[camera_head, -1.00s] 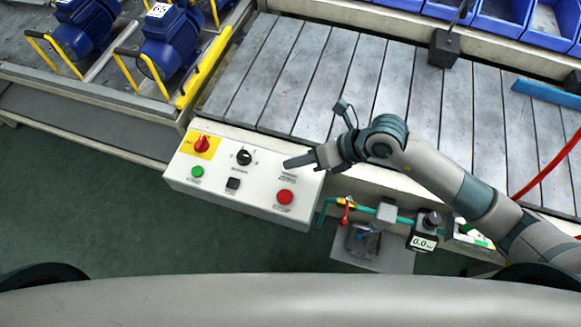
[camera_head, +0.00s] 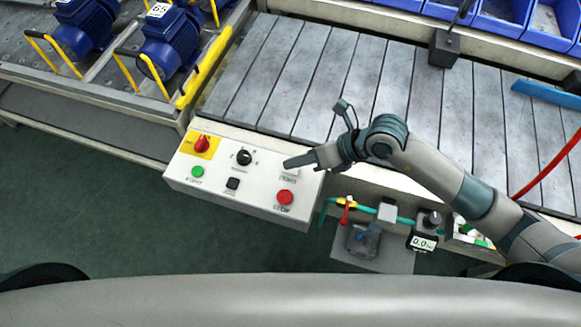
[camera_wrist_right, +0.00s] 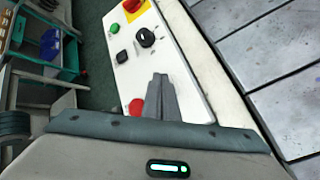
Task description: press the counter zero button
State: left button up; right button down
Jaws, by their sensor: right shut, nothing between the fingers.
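The same black button (camera_wrist_right: 122,56) shows in the right wrist view. My right gripper (camera_head: 288,163) is shut and empty over the right part of the box, to the right of the black button and apart from it. Its closed fingers (camera_wrist_right: 160,78) point along the panel in the wrist view. They hide part of the panel, and no counter display is clearly visible. My left gripper is not in view.
The box also carries a green button (camera_head: 198,172), a red stop button (camera_head: 285,197), a black knob (camera_head: 244,157) and a red switch (camera_head: 202,144) on yellow. The slatted conveyor (camera_head: 330,75) lies behind.

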aim_at(296, 171)
jog(key=shift+f, duration=0.1)
jog(key=shift+f, duration=0.35)
jog(key=shift+f+b, duration=0.45)
jog(key=shift+b, duration=0.1)
dwell(0.9)
jog(key=shift+r, duration=0.1)
dwell(0.3)
jog(key=shift+r+p, duration=0.75)
jog(key=shift+r, duration=0.05)
jog(key=shift+r, duration=0.1)
jog(key=shift+r+p, duration=2.05)
jog(key=shift+r, duration=0.35)
